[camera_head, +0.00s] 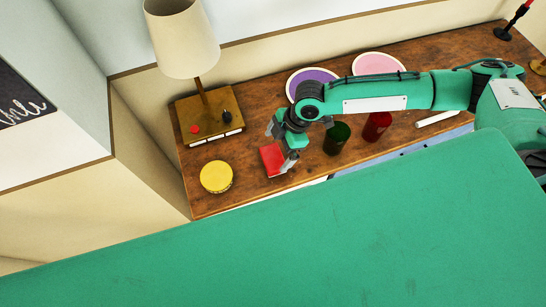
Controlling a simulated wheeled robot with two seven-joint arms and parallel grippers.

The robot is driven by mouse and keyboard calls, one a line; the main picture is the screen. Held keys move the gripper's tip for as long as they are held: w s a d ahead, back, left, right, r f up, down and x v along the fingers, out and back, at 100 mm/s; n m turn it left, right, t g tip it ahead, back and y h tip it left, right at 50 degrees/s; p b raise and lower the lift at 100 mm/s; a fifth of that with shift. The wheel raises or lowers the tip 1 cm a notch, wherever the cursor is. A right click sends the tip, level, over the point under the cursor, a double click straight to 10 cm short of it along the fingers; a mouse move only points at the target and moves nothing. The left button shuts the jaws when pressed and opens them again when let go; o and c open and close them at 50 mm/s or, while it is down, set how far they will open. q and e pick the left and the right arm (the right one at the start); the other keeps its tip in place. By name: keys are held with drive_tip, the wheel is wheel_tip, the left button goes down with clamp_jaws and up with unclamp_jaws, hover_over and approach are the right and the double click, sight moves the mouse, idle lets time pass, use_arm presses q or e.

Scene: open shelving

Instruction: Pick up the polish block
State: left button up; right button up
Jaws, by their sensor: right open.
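A red block (271,159), which looks like the polish block, is at the left part of the brown wooden shelf top. My right gripper (280,151) reaches in from the right and is open right at the block. One finger is at the block's right side, and the gripper covers part of the block. I cannot tell whether the fingers touch it. My left gripper is not in view.
A yellow round tin (216,177) is left of the block. A lamp (192,75) on a box base stands behind it. A dark green cup (338,137) and a red cup (377,125) stand to the right, with purple (300,76) and pink (380,61) plates behind.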

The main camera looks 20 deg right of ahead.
sight(273, 157)
drive_tip(key=x, duration=0.1)
drive_tip(key=p+x, duration=0.1)
drive_tip(key=x, duration=0.1)
drive_tip(key=shift+s+a+f, duration=0.15)
drive_tip(key=shift+s+f, duration=0.1)
drive_tip(key=shift+f, duration=0.05)
drive_tip(key=shift+a+f+p, duration=0.15)
drive_tip(key=shift+f+p, duration=0.15)
drive_tip(key=shift+f, duration=0.2)
drive_tip(key=c, duration=0.9)
drive_tip(key=shift+c, duration=0.2)
drive_tip(key=shift+r, duration=0.1)
wheel_tip(273, 157, up, 20)
drive_tip(key=b, duration=0.3)
drive_tip(key=shift+b, duration=0.3)
